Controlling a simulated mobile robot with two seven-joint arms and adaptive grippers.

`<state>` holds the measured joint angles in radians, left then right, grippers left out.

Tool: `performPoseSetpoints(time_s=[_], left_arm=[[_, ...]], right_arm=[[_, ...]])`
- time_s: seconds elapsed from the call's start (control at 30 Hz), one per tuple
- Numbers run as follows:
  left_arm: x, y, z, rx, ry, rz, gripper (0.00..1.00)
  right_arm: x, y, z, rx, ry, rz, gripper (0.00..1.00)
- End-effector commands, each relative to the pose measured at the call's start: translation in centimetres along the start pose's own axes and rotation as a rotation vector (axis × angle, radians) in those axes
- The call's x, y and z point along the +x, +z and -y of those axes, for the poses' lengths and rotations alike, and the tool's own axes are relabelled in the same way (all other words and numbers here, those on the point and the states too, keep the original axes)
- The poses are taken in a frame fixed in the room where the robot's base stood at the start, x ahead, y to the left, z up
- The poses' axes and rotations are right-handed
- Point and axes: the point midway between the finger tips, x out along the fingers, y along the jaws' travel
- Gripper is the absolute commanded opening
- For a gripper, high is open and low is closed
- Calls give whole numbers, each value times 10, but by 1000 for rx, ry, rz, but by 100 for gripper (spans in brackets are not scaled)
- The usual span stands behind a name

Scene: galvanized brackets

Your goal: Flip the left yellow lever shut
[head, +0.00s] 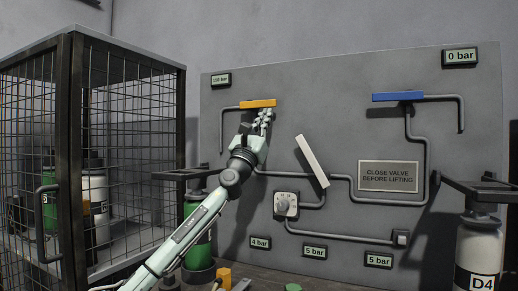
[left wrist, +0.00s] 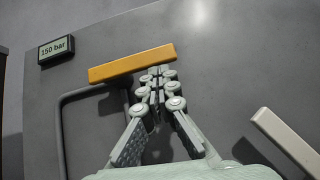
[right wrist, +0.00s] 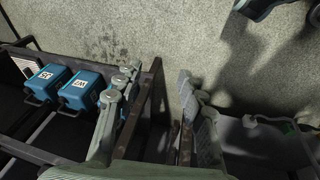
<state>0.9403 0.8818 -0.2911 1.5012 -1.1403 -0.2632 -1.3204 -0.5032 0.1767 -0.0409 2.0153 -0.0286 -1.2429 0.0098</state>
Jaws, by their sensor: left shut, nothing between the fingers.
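The left yellow lever (head: 258,103) lies nearly horizontal on the upper left of the grey panel (head: 330,90). In the left wrist view the yellow lever (left wrist: 132,63) slants slightly up to the right. My left gripper (head: 266,114) is shut and empty, its fingertips just below the lever's right end; it also shows in the left wrist view (left wrist: 158,72). I cannot tell whether the fingertips touch the lever. My right gripper (right wrist: 157,78) shows only in the right wrist view; its fingers are apart with nothing between them.
A blue lever (head: 398,97) is horizontal at the upper right, and a white lever (head: 312,161) slants in the middle. A dial box (head: 286,204) and pipes are below. A mesh cage (head: 125,150) stands left. Blue boxes (right wrist: 79,89) lie in a dark tray near my right gripper.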

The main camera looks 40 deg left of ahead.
Motion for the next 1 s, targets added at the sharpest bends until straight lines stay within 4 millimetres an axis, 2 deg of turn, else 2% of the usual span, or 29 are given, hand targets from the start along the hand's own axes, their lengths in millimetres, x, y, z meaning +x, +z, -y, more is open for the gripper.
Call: performPoseSetpoints(time_s=[0.37, 0.57, 0.7, 0.8, 1.0], left_arm=[[-34, -33, -4, -1, -4, -8, 0], [-85, -32, 1, 2, -9, -12, 0], [-108, -31, 3, 0, -7, -12, 0], [-116, -30, 3, -1, -5, -11, 0], [-126, -29, 3, -1, -3, -10, 0]], right_arm=[[-80, -4, -13, 1, 50, -35, 40], [-102, -1, -16, 4, 61, -41, 40], [-101, -33, -1, -12, 32, -177, 40], [-103, -50, 7, -19, 15, -248, 40], [-107, -68, 16, -26, -3, -329, 40]])
